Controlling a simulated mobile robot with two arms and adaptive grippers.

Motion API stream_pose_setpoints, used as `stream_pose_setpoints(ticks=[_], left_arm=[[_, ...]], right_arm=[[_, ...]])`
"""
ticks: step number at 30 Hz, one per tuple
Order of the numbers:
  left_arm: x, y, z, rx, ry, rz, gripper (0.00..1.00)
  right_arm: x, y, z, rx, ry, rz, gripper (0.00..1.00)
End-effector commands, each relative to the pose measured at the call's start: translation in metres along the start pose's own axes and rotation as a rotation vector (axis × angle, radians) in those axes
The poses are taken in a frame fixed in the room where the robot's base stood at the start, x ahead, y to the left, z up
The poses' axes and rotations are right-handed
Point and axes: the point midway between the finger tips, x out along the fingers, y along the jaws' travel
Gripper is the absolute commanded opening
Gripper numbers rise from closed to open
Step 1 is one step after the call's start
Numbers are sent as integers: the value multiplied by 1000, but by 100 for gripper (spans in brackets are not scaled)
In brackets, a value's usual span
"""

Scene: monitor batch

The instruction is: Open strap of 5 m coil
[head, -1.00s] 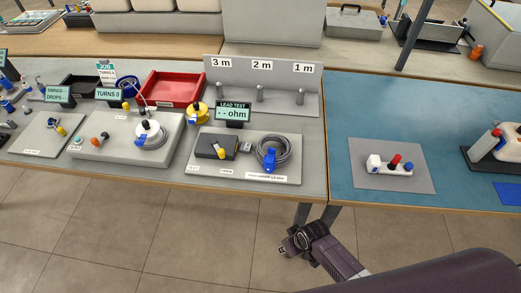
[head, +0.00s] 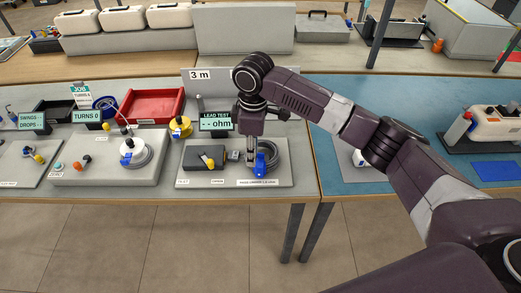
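A grey cable coil (head: 271,152) with a blue strap (head: 261,168) at its front lies on the right part of the grey lead-test board (head: 225,181). No length marking on it is readable. My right arm reaches in from the right, and my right gripper (head: 251,157) points down over the coil's left side, close to the blue strap. The gripper covers part of the coil. Its fingers are small and partly merged with the coil, so I cannot tell their opening or any contact. My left gripper is not in view.
A dark box (head: 198,158) with a yellow-tipped piece and the LEAD TEST display (head: 215,122) reading "-- ohm" stand close left of the coil. A winding station (head: 100,166) with a white spool and a red tray (head: 150,104) are farther left. My arm hides part of the peg rack.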

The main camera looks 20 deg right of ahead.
Motion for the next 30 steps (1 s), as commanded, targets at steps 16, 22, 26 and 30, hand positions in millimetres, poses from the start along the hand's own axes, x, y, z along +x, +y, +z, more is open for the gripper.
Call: stream_pose_setpoints(ticks=[16,22,26,30], left_arm=[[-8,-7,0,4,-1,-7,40],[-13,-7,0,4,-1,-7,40],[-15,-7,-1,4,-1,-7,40],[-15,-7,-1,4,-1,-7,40]], right_arm=[[-16,39,22,32,-41,8,23],[15,40,23,33,-41,9,23],[27,40,23,32,-40,11,23],[31,40,22,31,-38,12,23]])
